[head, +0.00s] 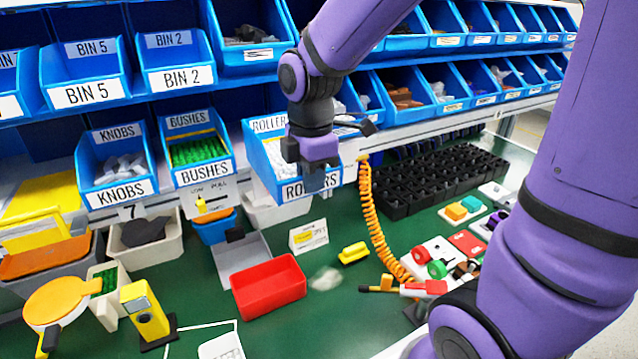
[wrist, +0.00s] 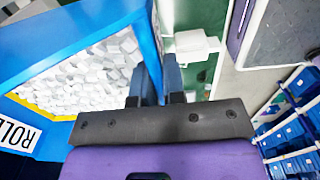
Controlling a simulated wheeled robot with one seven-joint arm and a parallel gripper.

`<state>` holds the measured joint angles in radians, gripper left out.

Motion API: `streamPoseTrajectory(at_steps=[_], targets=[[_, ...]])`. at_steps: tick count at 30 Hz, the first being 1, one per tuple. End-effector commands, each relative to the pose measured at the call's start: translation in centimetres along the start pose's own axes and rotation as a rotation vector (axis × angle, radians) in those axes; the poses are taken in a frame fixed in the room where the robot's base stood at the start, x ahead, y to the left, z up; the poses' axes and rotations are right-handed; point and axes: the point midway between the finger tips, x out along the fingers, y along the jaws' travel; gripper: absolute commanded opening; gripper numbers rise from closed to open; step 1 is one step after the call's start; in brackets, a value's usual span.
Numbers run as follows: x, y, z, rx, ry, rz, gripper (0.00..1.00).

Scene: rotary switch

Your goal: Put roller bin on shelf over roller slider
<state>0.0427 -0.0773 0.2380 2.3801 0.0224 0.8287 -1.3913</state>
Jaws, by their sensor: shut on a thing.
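The roller bin (head: 270,165) is a blue bin with a white "ROLLERS" label, at the lower shelf's height beside the bushes bin in the head view. It looks tilted and juts forward of its neighbours. In the wrist view the roller bin (wrist: 150,45) fills the left side, with white rollers inside. My gripper (head: 312,178) is shut on the bin's right wall; its fingers also show in the wrist view (wrist: 160,88). My wrist hides part of the bin and its label. A pale slider-like tray (head: 275,212) shows below the bin; I cannot tell whether they touch.
The bushes bin (head: 197,150) and knobs bin (head: 117,170) stand to the left. An orange coiled cable (head: 372,215) hangs just right of my gripper. A red tray (head: 268,287), yellow block (head: 354,253) and black rack (head: 435,178) are on the green bench.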

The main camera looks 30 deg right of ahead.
Motion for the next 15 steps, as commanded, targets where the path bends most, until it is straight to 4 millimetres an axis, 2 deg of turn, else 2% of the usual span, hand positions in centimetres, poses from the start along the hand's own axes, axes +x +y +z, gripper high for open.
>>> streamPoseTrajectory(at_steps=[15], targets=[[0.2, 5.2, 0.0, 0.001, 0.001, 0.001, 0.00]])
